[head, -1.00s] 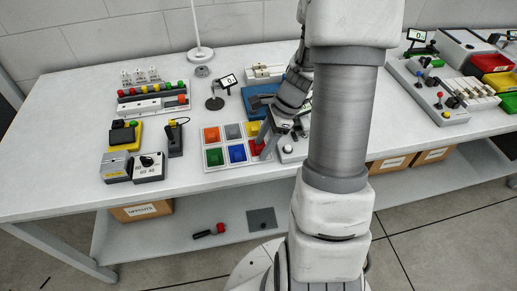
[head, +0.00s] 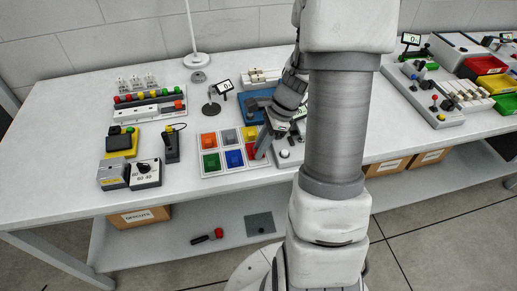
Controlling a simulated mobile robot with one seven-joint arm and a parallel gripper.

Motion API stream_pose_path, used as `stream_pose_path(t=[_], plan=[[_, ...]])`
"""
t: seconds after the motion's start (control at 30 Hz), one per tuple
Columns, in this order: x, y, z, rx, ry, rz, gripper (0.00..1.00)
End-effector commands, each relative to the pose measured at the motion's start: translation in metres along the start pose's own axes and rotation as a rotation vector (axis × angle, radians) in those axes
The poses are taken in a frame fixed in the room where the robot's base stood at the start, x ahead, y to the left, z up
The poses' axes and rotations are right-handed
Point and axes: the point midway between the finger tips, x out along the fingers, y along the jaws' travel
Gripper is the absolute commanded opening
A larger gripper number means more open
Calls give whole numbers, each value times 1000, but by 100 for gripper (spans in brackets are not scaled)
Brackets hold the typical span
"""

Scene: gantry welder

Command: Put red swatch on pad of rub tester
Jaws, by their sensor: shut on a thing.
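The swatch tray (head: 222,171) lies on the table left of my arm and holds colored squares in two rows. The red swatch (head: 249,155) is at its front right, partly hidden by my gripper (head: 262,151). My gripper points down there, its jaws shut on the red swatch; the contact is small and partly hidden. I cannot tell if the swatch is lifted clear of its slot. A pale device with a white knob (head: 285,153) stands just right of the gripper, partly behind my arm. I cannot tell which device is the rub tester or where its pad is.
A blue block (head: 258,103) lies behind the gripper. A small display on a stand (head: 210,108) is behind the tray. A black joystick (head: 171,146), a dial box (head: 147,173) and a row of colored buttons (head: 150,96) are at left. The table front left is clear.

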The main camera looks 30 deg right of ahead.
Motion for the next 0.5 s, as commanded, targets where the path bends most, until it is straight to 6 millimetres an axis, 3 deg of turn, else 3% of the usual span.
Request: stream_pose_path(t=[0.3, 0.5], plan=[[-61, -1, 25, -4, 1, -4, 0], [-83, -1, 34, -2, 0, -2, 0]])
